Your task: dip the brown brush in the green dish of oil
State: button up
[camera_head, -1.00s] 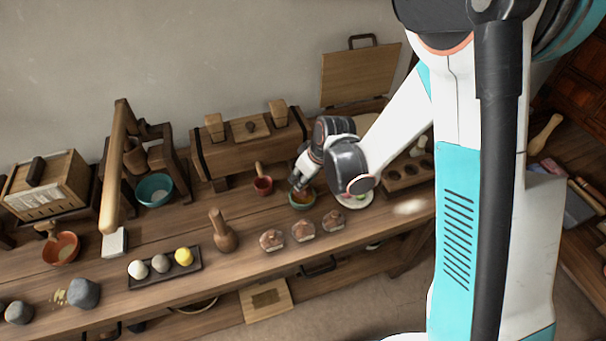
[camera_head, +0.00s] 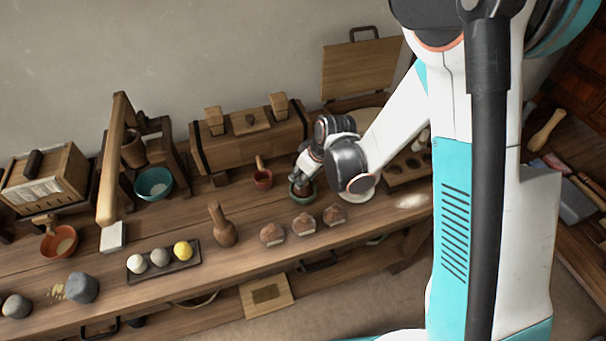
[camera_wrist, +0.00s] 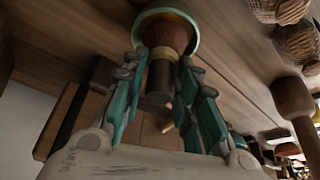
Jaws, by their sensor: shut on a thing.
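The brown brush (camera_wrist: 165,38) has a wide reddish-brown bristle head, a brass-coloured ferrule and a dark round handle. My gripper (camera_wrist: 160,72) is shut on its handle, with teal fingers on either side. The bristle end is inside the rim of the green dish (camera_wrist: 191,22). In the head view the green dish (camera_head: 293,193) sits on the bench below my gripper (camera_head: 302,180), with the brush (camera_head: 304,184) over its middle. The oil is hidden by the brush, and I cannot see how deep the bristles are in it.
Several brown topped lumps (camera_head: 303,223) lie in front. A white plate (camera_head: 362,193) is close on the right, beside a holed wooden block (camera_head: 408,170). A wooden chest (camera_head: 250,145) stands behind.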

jog(key=shift+f+b, duration=0.55)
jog(key=shift+b, duration=0.1)
dwell(1.8)
jog(key=shift+r, duration=0.1)
jog(key=shift+r+p, duration=2.25)
jog(key=shift+r, duration=1.25)
